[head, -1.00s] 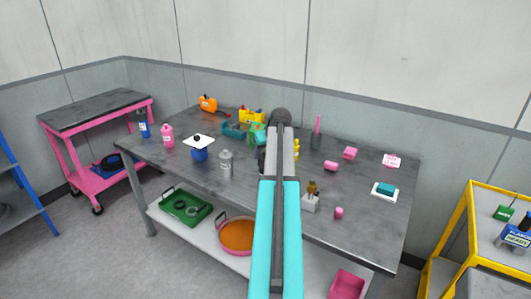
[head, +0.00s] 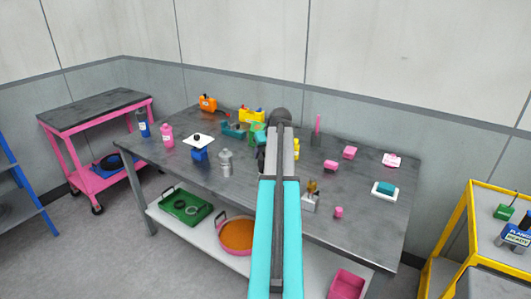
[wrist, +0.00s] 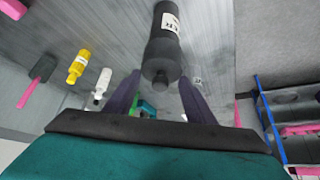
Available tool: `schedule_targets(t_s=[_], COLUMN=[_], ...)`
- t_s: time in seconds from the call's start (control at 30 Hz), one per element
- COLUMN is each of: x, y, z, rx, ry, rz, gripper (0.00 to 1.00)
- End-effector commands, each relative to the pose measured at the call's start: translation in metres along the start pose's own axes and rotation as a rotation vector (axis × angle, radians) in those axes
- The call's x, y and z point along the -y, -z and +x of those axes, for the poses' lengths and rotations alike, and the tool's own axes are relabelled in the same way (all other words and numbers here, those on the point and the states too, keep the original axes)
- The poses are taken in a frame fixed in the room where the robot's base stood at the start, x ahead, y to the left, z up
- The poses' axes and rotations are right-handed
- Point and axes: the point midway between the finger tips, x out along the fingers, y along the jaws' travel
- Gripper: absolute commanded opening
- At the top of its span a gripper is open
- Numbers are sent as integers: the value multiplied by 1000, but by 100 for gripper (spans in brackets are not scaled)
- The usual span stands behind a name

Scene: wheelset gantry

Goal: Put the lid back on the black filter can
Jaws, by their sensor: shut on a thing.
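In the wrist view the black filter can (wrist: 168,22) is at the top centre, with part of a white label showing. A dark lid with a small knob (wrist: 160,76) is in line with the can's near end, between my fingertips. My gripper (wrist: 158,80) is shut on this lid. Whether the lid touches the can or stands slightly apart cannot be told. In the head view my arm hides the gripper and most of the can; only a dark edge (head: 261,160) shows left of the arm.
The grey workbench (head: 370,225) holds a grey canister (head: 225,163), a blue container (head: 200,154) and several pink blocks. In the wrist view a yellow bottle (wrist: 77,67) and a white bottle (wrist: 102,85) are left of the gripper. The bench's front left is clear.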

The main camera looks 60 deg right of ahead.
Motion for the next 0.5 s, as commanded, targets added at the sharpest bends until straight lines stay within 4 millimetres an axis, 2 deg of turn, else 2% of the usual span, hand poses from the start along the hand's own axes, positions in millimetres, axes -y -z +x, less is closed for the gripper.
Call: schedule_targets(t_s=[0.3, 0.33, 0.43, 0.5], x=[0, 0, 0, 0], y=[0, 0, 0, 0], z=[0, 0, 0, 0], rx=[0, 0, 0, 0], ry=[0, 0, 0, 0], rz=[0, 0, 0, 0], gripper=[28, 54, 71, 71])
